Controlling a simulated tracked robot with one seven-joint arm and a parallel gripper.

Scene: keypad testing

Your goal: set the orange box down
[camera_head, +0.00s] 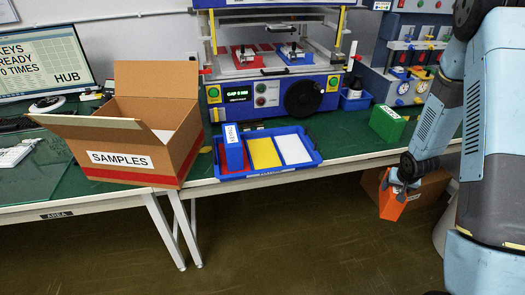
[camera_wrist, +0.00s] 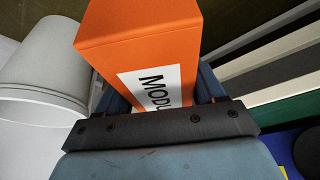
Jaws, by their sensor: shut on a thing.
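The orange box (camera_head: 392,203) hangs in my gripper (camera_head: 404,184) in front of the bench edge, at the right of the head view. It is tilted and touches no surface that I can see. In the wrist view the orange box (camera_wrist: 140,42) fills the upper middle, with a white label reading "MODU", the rest hidden. My gripper (camera_wrist: 160,100) is shut on it, with a blue finger on each side.
The green bench (camera_head: 345,137) holds a green box (camera_head: 387,123), a blue tray (camera_head: 268,177) with a blue box (camera_head: 234,148) in its left section, and a SAMPLES carton (camera_head: 130,160). A brown carton (camera_head: 432,190) stands below the bench. A pale bin (camera_wrist: 45,65) is beside the gripper.

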